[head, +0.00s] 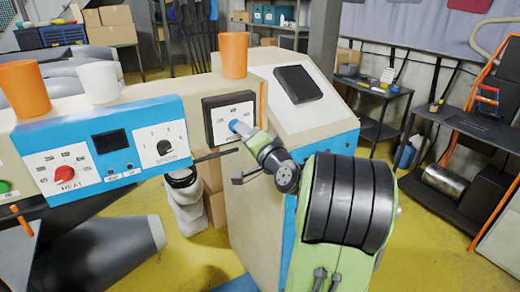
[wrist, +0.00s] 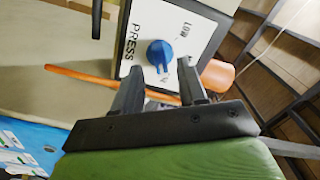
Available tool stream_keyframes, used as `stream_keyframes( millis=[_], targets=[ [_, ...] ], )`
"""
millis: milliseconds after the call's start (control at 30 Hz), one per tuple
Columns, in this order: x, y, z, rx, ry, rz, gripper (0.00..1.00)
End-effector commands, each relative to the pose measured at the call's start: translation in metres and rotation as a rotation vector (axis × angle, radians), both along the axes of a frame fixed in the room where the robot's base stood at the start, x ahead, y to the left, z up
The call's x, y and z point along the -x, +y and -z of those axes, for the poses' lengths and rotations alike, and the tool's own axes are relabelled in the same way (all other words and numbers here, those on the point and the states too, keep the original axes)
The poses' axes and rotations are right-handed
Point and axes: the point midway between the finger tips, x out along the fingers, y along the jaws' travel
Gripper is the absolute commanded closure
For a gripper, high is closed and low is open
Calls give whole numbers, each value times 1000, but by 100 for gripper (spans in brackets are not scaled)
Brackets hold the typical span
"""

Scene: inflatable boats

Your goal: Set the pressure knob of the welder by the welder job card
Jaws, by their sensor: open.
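The blue pressure knob (head: 239,127) sits on a white plate marked PRESS in a dark-framed box (head: 212,118) on the welder (head: 150,110). In the wrist view the knob (wrist: 160,54) shows a dark ridge running toward the gripper; LOW is readable on the plate (wrist: 150,25), while other marks are partly hidden. My gripper (wrist: 160,66) is open, with its fingers on either side of the knob's near edge. I see no clear contact. In the head view my gripper (head: 243,141) is close to the plate. I cannot make out a job card.
The blue panel (head: 105,150) left of the box has a red HEAT knob (head: 64,174) and a black SPEED knob (head: 164,147). Orange cup (head: 233,55) and white cup (head: 98,82) stand on top. A black sloped screen (head: 297,84) is to the right.

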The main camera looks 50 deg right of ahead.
Motion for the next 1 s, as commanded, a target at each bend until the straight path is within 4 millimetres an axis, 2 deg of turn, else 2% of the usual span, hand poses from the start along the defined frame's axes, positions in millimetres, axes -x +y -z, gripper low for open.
stream_keyframes(
  millis=[33,200,300,433,600,1000],
  targets=[
    [15,2,4,0,2,7,58],
    [63,16,5,1,1,9,58],
    [88,24,5,1,1,7,58],
    [113,32,4,0,1,5,58],
    [125,37,2,0,1,0,58],
    [125,37,1,0,1,0,58]
  ],
)
